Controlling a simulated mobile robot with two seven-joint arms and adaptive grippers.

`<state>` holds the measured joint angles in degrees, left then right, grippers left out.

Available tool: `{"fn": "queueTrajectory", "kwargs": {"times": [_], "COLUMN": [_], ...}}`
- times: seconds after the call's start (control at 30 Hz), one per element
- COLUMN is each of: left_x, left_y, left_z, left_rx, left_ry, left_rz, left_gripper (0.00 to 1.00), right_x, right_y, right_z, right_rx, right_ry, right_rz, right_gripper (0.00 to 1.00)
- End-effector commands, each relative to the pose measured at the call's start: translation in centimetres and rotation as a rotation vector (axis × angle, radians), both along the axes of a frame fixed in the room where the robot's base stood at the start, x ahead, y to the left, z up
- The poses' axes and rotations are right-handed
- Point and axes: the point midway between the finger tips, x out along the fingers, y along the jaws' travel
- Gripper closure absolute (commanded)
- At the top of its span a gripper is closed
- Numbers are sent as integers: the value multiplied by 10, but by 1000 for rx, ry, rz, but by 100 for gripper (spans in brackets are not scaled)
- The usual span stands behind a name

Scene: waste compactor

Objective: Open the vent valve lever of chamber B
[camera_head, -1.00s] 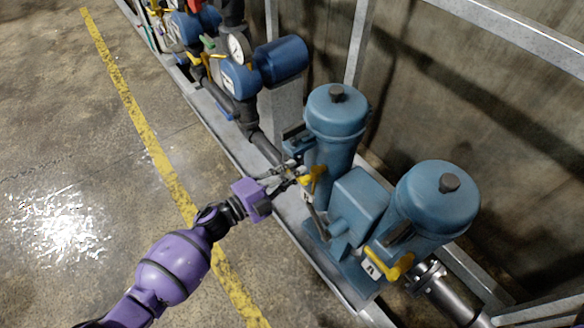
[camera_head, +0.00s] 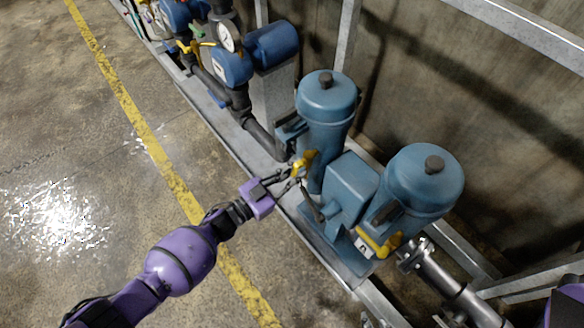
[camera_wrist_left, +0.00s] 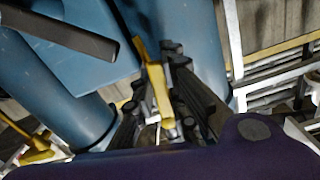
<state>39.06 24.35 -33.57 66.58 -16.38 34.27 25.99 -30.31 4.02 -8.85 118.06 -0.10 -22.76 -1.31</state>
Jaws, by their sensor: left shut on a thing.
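Two blue cylindrical chambers stand side by side, a left one (camera_head: 326,105) and a right one (camera_head: 425,180). I cannot read which is chamber B. A yellow valve lever (camera_head: 304,162) sits at the front of the left chamber. My left gripper (camera_head: 296,178) is shut on this lever. In the left wrist view the lever (camera_wrist_left: 157,82) stands between the dark fingers (camera_wrist_left: 160,112), which partly hide it. A second yellow lever (camera_head: 378,243) is on the right chamber, apart from the gripper, beside a small white label. My right gripper is not in view.
A blue box housing (camera_head: 350,183) lies between the chambers. Blue pumps and a gauge (camera_head: 229,37) stand farther back along the grey frame. A metal pipe (camera_head: 445,280) runs out at lower right. The concrete floor on the left, with its yellow line (camera_head: 130,105), is clear.

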Motion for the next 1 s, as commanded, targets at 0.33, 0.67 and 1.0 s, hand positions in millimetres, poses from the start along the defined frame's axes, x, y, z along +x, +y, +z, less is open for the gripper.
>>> {"fn": "queueTrajectory", "kwargs": {"times": [0.33, 0.67, 1.0], "left_x": [-7, -9, -9], "left_y": [-4, -6, -6], "left_z": [-1, -1, -1], "left_rx": [-95, -119, -121], "left_ry": [133, 166, 166], "left_rz": [-1, 0, 0], "left_gripper": [100, 100, 82], "right_x": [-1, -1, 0], "right_y": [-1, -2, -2], "right_z": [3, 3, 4], "right_rx": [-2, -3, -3], "right_ry": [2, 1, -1], "right_rz": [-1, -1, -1], "right_gripper": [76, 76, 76]}}
